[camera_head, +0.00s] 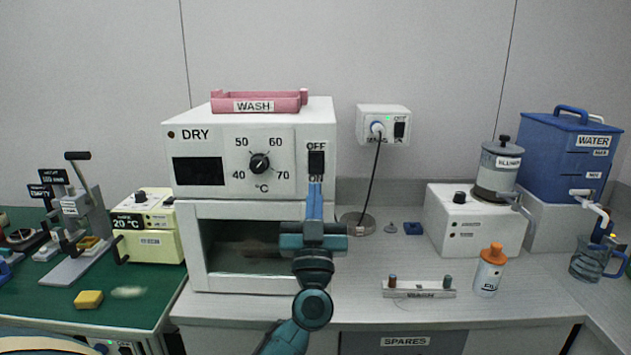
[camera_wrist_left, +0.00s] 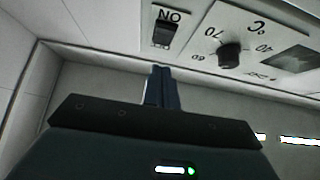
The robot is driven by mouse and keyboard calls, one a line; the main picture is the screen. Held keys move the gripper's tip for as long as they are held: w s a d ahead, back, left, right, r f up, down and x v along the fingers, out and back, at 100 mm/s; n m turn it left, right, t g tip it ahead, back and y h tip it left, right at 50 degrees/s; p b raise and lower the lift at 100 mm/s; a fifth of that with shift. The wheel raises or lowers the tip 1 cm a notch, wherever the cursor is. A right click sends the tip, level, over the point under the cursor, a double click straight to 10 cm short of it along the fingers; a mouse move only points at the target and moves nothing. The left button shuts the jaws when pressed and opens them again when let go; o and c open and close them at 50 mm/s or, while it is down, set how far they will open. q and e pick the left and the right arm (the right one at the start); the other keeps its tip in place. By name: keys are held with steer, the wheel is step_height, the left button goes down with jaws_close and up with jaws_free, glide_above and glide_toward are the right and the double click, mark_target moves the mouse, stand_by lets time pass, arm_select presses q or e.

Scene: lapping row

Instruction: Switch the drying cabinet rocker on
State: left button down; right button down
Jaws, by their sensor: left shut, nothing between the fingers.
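The drying cabinet (camera_head: 250,200) is a white box labelled DRY, with a dark display, a round temperature knob (camera_head: 259,163) and a black rocker (camera_head: 316,163). OFF is printed above the rocker and ON below it. In the left wrist view the rocker (camera_wrist_left: 164,34) shows beside the ON label, upside down. My left gripper (camera_head: 315,188) is shut and empty, pointing up in front of the cabinet, with its fingertips just below the rocker near the ON label. Whether the tips touch the panel I cannot tell. In the left wrist view its fingers (camera_wrist_left: 161,72) sit close below the rocker.
A pink WASH tray (camera_head: 258,107) sits on the cabinet.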

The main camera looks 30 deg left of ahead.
mark_target(316, 166)
arm_select(q)
steer(key=w+a, duration=0.1)
steer(key=w+a+b, duration=0.1)
steer(key=w, duration=0.1)
steer(key=shift+w+r, duration=0.2)
steer(key=shift+w+a, duration=0.3)
steer(key=shift+w, duration=0.1)
arm_select(e)
steer(key=shift+f, duration=0.1)
steer(key=shift+w, duration=0.1)
